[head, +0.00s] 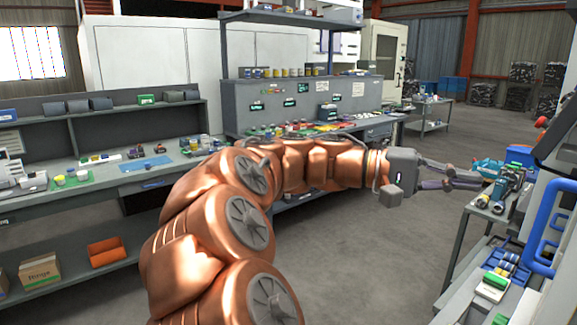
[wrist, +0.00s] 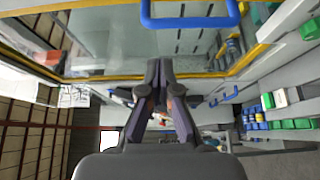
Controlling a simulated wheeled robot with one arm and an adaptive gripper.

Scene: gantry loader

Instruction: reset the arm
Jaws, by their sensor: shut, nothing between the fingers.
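My arm, copper-coloured, stretches from the bottom middle of the head view to the right. My gripper (head: 484,178) is at its end, pointing right towards a small grey side table (head: 466,222). In the wrist view my gripper (wrist: 159,64) shows its dark fingers brought together at the tips, with nothing between them. In the head view the fingertips overlap the tools on the table; I cannot tell if they touch.
A blue handle (head: 543,228) is on the machine at the right; it shows at the top of the wrist view (wrist: 190,22). A power tool (head: 497,190) lies on the side table. Workbenches (head: 110,190) line the left and back. The middle floor (head: 370,260) is clear.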

